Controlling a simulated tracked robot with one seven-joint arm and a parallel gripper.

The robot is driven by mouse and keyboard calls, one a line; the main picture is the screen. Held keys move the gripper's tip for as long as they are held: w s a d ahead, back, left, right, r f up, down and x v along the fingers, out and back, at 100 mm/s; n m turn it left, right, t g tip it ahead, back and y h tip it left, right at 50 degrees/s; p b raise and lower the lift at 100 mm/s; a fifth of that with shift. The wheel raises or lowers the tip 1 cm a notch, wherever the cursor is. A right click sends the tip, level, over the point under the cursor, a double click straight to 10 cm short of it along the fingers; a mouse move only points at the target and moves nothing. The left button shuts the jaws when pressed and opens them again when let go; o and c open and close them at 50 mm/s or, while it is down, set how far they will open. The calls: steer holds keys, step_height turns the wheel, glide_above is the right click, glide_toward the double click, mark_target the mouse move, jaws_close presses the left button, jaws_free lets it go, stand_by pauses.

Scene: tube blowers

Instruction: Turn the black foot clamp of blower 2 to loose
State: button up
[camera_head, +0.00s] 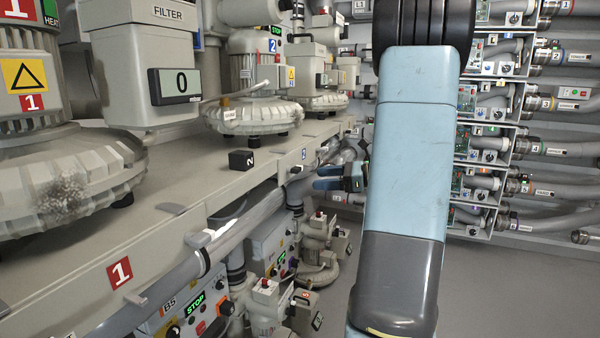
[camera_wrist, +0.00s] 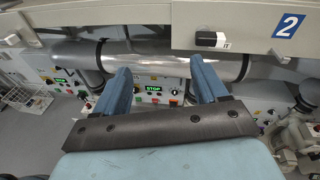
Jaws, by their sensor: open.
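A black piece with a white tag sits on the bench's front edge beside the blue 2 label, in the wrist view (camera_wrist: 208,39) and small in the head view (camera_head: 295,170); I cannot tell surely that it is the foot clamp. A black block (camera_head: 241,160) with a white mark stands on the bench top near blower 2 (camera_head: 253,114). My gripper (camera_head: 318,177) is open and empty in front of the bench edge. In the wrist view its blue fingers (camera_wrist: 160,64) point at the grey pipe below the edge, left of and below the tagged piece, apart from it.
A grey pipe (camera_head: 205,258) runs along below the bench edge (camera_head: 160,240). Control boxes with green STOP displays (camera_head: 195,302) and small pumps (camera_head: 318,230) stand under it. Racks of hoses (camera_head: 560,150) line the right. The floor (camera_head: 500,300) between is clear.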

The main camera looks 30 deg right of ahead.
mark_target(300, 171)
steer(key=d+f+m+t, duration=0.1)
steer(key=d+m+t, duration=0.2)
steer(key=d, duration=0.4)
steer(key=shift+h, duration=0.4)
steer(key=x, duration=1.4)
steer(key=shift+w+d+r, duration=0.1)
steer(key=shift+w+d, duration=0.05)
steer(key=shift+d, duration=0.1)
steer(key=c, duration=1.1)
